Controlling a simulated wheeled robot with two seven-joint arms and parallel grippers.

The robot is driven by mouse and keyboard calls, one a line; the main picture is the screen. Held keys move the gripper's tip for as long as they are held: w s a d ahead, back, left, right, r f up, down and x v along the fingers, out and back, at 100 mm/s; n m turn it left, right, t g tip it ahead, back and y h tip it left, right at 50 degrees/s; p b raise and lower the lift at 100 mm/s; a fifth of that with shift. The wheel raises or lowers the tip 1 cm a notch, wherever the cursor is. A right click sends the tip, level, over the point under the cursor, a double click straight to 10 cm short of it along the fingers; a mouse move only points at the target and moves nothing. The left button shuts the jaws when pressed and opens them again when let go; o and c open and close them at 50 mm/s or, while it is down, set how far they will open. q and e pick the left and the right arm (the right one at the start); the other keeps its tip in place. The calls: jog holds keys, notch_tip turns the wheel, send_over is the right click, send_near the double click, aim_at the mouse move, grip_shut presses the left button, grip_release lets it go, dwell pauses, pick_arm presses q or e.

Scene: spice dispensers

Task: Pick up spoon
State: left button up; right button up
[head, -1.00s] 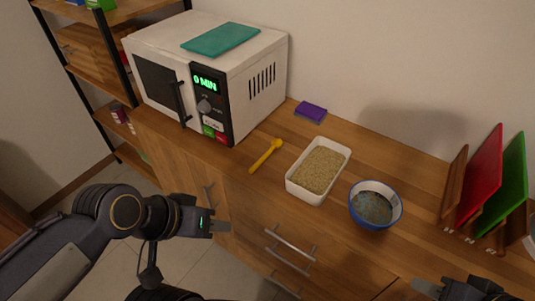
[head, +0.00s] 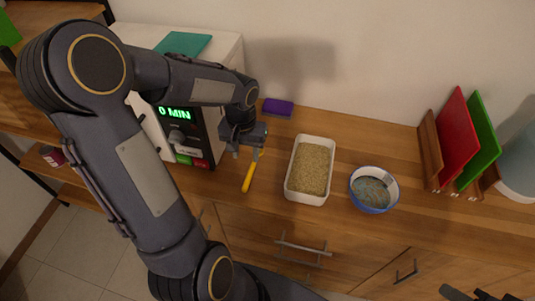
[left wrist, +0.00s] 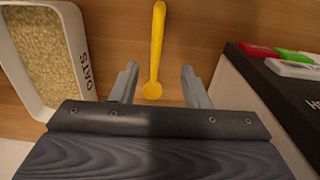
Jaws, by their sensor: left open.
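The yellow spoon (head: 248,178) lies on the wooden counter between the microwave and the oats container. In the left wrist view the spoon (left wrist: 157,45) runs lengthwise, its round end between the fingertips. My left gripper (head: 248,153) is over the spoon's far end and hides part of it in the head view. The left gripper (left wrist: 160,83) is open, with one finger on each side of the spoon and no grip on it. My right gripper (head: 472,293) shows only partly at the bottom right edge, and its jaws are unclear.
The microwave (head: 229,55) stands left of the spoon. The white oats container (head: 310,169) is close on the right, then a blue-rimmed bowl (head: 373,189). A purple sponge (head: 278,107) lies behind. Red (head: 463,135) and green (head: 482,143) boards stand at the right.

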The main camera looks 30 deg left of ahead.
aim_at(250, 171)
pick_arm(q)
jog(key=shift+w+f, duration=0.3)
jog(key=shift+w, duration=0.05)
jog(key=shift+w+f, duration=0.1)
jog(key=shift+f, duration=0.3)
jog(key=f, duration=0.7)
jog(key=shift+d, duration=0.25)
jog(key=shift+r, duration=0.1)
jog(key=shift+c, duration=0.4)
grip_shut()
